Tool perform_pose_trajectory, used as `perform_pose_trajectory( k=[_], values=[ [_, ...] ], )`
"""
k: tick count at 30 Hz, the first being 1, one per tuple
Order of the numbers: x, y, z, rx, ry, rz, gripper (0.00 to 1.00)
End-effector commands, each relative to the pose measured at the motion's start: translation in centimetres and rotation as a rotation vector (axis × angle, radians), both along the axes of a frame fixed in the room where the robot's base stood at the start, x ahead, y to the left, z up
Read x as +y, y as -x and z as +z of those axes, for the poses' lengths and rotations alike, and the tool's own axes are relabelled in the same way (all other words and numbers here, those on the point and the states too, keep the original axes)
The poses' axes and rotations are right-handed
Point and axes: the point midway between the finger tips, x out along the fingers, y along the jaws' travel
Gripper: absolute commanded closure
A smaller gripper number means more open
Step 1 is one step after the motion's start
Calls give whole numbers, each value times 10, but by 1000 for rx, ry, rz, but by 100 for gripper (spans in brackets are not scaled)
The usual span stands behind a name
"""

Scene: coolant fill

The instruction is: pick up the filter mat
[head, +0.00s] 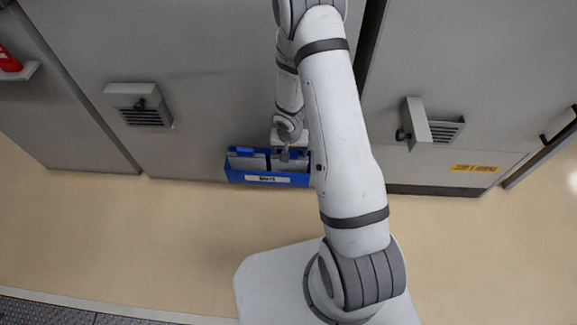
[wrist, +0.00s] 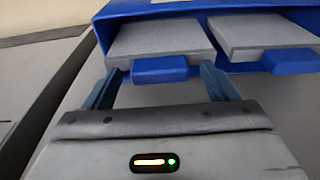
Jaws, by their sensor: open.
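Two pale grey filter mats lie side by side in a blue bin (head: 235,178). In the wrist view the left mat (wrist: 160,37) and the right mat (wrist: 262,33) each have a blue tab at the near edge. My gripper (wrist: 159,78) is open, with one finger on each side of the left mat's blue tab (wrist: 160,69). The fingers look apart from the tab; whether they touch it I cannot tell. In the head view my gripper (head: 286,154) is over the bin, and my arm hides part of the scene.
Grey cabinets stand behind the bin. One has a louvred vent (head: 146,116) at left, another a vent (head: 445,132) with its cover (head: 417,119) swung out at right. A red object (head: 8,60) sits on a small shelf at far left. The beige floor (head: 150,235) in front is clear.

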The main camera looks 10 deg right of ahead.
Motion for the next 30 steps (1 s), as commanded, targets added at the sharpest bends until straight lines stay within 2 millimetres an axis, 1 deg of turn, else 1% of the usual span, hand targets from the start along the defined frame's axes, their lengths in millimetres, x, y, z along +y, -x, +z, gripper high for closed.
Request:
perform_pose_trajectory(
  k=[2,24,30],
  values=[
    [0,0,1,0,0,0,20],
    [1,0,0,0,0,2,81],
    [1,0,1,0,0,2,81]
  ],
)
